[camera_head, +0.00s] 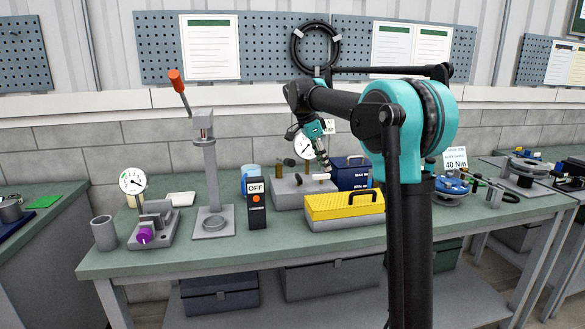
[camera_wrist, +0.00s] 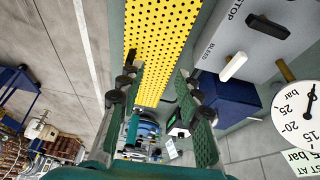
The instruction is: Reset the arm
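My gripper (camera_head: 325,167) is in the middle of the head view, above the bench near the grey block and the yellow-lidded box. My dark and teal arm reaches left to it from my column. In the wrist view the two fingers of my gripper (camera_wrist: 160,88) are apart, with nothing held between them. The yellow perforated lid (camera_wrist: 165,40) shows beyond the fingers. The same yellow-lidded box (camera_head: 345,207) stands on the bench in the head view, below my gripper. I cannot tell the exact gap between them.
The grey valve block (camera_head: 290,197) with a dial gauge (camera_head: 306,146) and a blue box (camera_head: 350,178) stand close to my gripper. Left are a lever press (camera_head: 212,190), a black OFF box (camera_head: 257,213) and a purple-knobbed fixture (camera_head: 148,230). The front strip of the bench (camera_head: 230,250) is clear.

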